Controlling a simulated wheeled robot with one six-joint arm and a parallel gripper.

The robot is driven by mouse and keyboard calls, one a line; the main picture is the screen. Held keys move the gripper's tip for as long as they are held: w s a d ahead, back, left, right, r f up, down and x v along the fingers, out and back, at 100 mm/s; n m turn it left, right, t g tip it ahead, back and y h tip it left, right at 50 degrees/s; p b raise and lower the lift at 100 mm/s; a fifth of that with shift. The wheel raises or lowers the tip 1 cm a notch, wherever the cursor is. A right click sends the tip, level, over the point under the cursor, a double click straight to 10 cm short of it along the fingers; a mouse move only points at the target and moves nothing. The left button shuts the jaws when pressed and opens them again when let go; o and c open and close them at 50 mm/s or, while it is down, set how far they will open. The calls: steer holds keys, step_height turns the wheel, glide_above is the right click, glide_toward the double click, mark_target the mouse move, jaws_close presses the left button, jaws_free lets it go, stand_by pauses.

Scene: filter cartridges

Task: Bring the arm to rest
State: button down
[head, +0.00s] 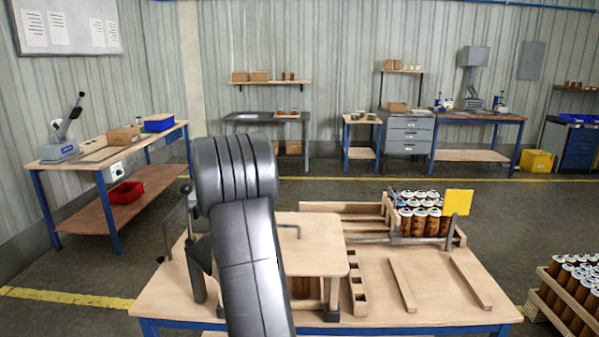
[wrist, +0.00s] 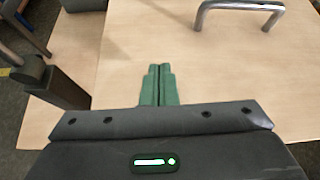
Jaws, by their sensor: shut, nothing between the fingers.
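My gripper (wrist: 158,84) shows in the wrist view, with two green fingers shut together and nothing between them. It is above a light wooden board (wrist: 120,55), left of and nearer than a metal handle (wrist: 240,8). In the head view my dark arm rises in front of the workbench (head: 375,310) and hides part of it. My gripper is hidden there behind the arm. The wooden board (head: 325,262) and part of its handle (head: 296,229) show to the right of the arm.
Brown cartridges with pale tops (head: 420,225) stand in a wooden rack at the bench's back right, beside a yellow plate (head: 458,202). Wooden strips (head: 402,284) lie on the bench. A dark lever device (head: 196,265) stands left of my arm. A crate of cartridges (head: 570,290) is at far right.

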steer(key=shift+f+b, duration=0.45)
steer(key=shift+r, duration=0.15)
